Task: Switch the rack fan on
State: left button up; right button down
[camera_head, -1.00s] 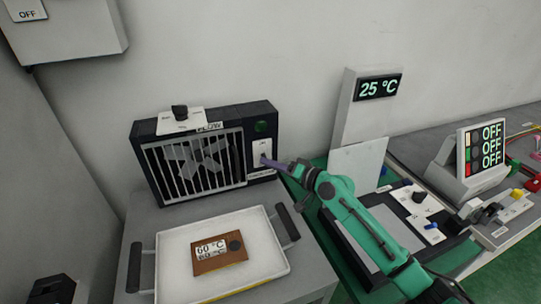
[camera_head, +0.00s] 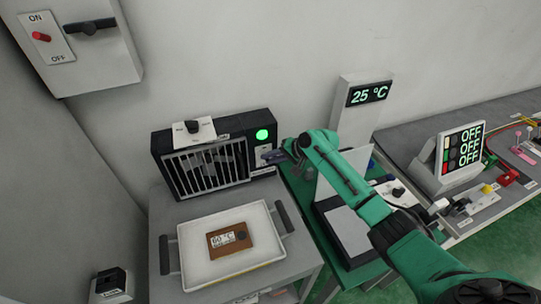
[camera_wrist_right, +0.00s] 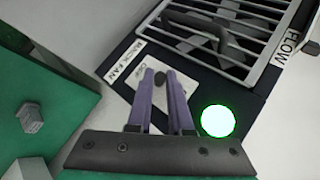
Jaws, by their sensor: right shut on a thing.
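The rack fan (camera_head: 208,170) is a dark box with a white grille, standing on a grey bench. Its round lamp (camera_head: 262,135) glows bright green and also shows lit in the right wrist view (camera_wrist_right: 216,121). My right gripper (camera_head: 273,157) is at the fan's front right side, shut on the small dark switch lever (camera_wrist_right: 161,79). The lever's white plate, beside the RACK FAN label (camera_wrist_right: 125,62), is partly hidden by the fingers. My left gripper is not in view.
A white tray (camera_head: 199,272) with a brown 60 °C block (camera_head: 231,240) lies in front of the fan. A knob plate (camera_head: 194,131) sits on top of the fan. A wall switch box (camera_head: 110,62) is upper left. Displays and fixtures stand to the right.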

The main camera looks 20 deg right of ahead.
jog(key=shift+r, duration=0.1)
dwell(0.4)
jog(key=c, duration=0.8)
grip_release()
jog(key=shift+w, duration=0.1)
jog(key=shift+c, duration=0.2)
jog(key=b+v, duration=0.3)
jog(key=v, duration=1.1)
jog(key=shift+r, duration=0.2)
jog(key=shift+d+f, duration=0.1)
jog(key=shift+d, duration=0.05)
